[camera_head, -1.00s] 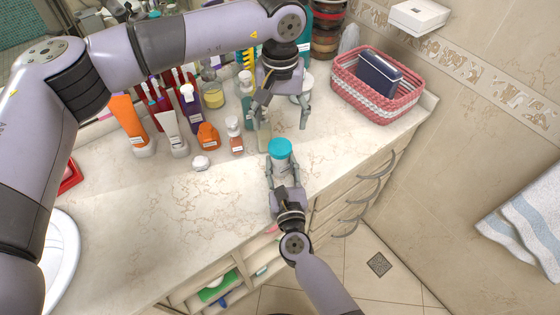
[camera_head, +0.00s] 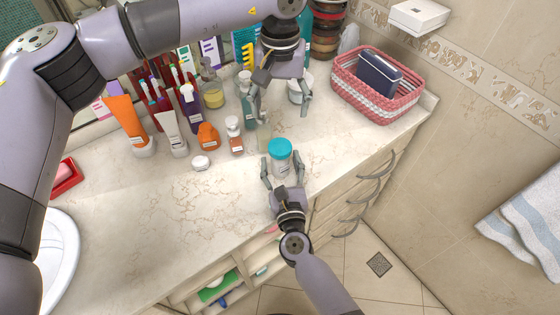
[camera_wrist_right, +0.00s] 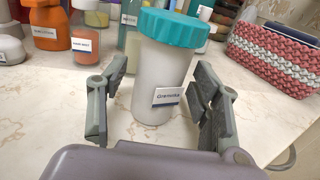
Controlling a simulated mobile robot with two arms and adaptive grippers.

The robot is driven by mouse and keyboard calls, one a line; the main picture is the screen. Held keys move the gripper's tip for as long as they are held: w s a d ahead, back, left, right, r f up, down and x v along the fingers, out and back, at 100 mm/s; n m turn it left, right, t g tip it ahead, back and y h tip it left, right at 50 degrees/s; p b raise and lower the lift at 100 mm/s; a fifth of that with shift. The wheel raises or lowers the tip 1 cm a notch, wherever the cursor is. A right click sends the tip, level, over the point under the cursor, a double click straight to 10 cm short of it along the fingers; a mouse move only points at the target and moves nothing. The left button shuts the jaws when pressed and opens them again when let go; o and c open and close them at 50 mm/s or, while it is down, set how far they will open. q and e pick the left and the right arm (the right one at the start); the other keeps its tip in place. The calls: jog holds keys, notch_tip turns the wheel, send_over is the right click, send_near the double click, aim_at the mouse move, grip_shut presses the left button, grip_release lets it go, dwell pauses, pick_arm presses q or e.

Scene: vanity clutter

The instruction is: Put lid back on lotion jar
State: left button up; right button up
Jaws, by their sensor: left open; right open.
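The lotion jar (camera_head: 280,167) stands upright on the counter, a white body with a teal lid (camera_head: 280,148) sitting on top. In the right wrist view the jar (camera_wrist_right: 160,75) carries a small label, and its teal lid (camera_wrist_right: 176,27) looks level on it. My right gripper (camera_head: 284,180) is open, with one finger on each side of the jar and gaps showing between fingers and jar. My left gripper (camera_head: 281,105) is open and empty, raised above the counter behind the jar and apart from the lid.
Several bottles and tubes, including an orange tube (camera_head: 126,120), crowd the back left. A pink-and-white basket (camera_head: 378,95) stands at the back right. The counter (camera_head: 190,205) is clear at front left.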

jog(key=s+d, duration=0.1)
jog(key=s, duration=1.1)
jog(key=shift+d, duration=0.4)
